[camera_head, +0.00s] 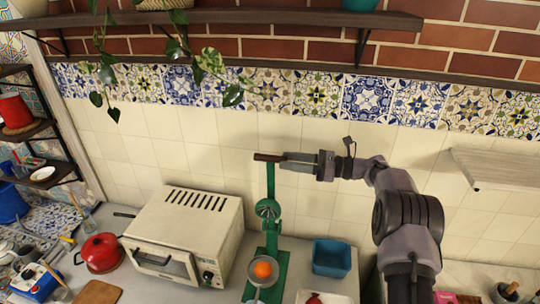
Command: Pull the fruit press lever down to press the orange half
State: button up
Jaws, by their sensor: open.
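The green fruit press (270,228) stands on the counter right of the white oven. Its lever rises upright and ends in a dark brown handle (265,157) lying crosswise at the top. The orange half (263,269) sits in the press's cup, below the pressing cone. My gripper (284,158) is open at the right end of the handle, reaching in from the right. I cannot tell whether the fingers touch the handle or surround its end.
A white oven (185,232) stands close on the left of the press. A blue bin (332,258) stands to its right. A dark wall shelf (270,20) with a hanging plant runs above. The tiled wall is behind the lever.

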aim_at(269, 160)
jog(key=a, duration=0.3)
jog(key=w+a+p, duration=0.1)
jog(key=a, duration=0.2)
jog(key=shift+w+a, duration=0.1)
jog(key=shift+a, duration=0.1)
grip_shut()
dwell(1.1)
